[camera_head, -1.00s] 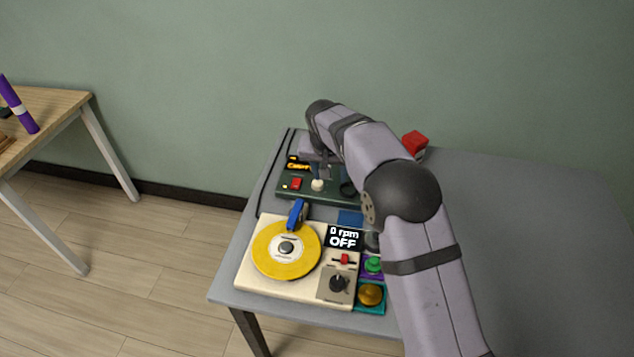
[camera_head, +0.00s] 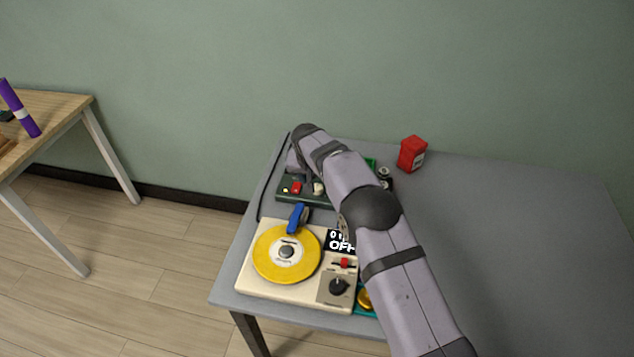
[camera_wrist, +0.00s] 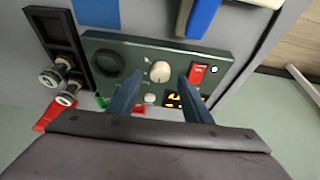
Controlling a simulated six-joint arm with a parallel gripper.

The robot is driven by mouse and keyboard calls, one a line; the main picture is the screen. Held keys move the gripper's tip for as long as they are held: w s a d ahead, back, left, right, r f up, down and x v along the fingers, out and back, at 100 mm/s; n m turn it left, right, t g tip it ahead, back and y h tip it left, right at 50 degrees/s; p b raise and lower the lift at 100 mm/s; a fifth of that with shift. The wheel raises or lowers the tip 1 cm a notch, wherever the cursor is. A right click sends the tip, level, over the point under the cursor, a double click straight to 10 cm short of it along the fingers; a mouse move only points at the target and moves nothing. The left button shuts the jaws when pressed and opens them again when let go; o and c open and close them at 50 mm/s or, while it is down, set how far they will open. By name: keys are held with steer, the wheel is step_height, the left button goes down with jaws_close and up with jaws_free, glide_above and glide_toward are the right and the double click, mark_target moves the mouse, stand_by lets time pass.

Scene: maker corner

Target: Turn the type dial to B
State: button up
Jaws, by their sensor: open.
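A dark green panel device (camera_wrist: 140,48) fills the middle of the wrist view and carries a round cream knob (camera_wrist: 160,72), which looks like the type dial. Small marks around the knob are too small to read. My gripper (camera_wrist: 158,82) is open, with one blue-grey finger on each side of the knob. I cannot tell whether the fingers touch it. In the head view the green device (camera_head: 289,196) sits at the table's back left, with the cream knob (camera_head: 318,188) just showing beside my arm. My arm hides the device's right part.
A red rocker switch (camera_wrist: 198,73) and an amber display (camera_wrist: 173,100) lie close to the right finger. A black round opening (camera_wrist: 107,63) is on the left. A cream turntable (camera_head: 245,280) with a yellow disc stands in front. A red box (camera_head: 412,155) stands behind.

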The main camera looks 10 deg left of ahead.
mark_target(318, 189)
steer(key=shift+x, duration=1.15)
steer(key=shift+c, duration=0.3)
steer(key=c, duration=1)
steer(key=shift+a+f+m+b, duration=0.1)
steer(key=shift+f+m+b, duration=0.15)
steer(key=shift+m+b, duration=0.4)
steer(key=shift+r+m+h+b, duration=0.3)
steer(key=shift+m+h, duration=0.2)
steer(key=shift+m, duration=0.25)
steer(key=o, duration=1.1)
steer(key=shift+c, duration=0.2)
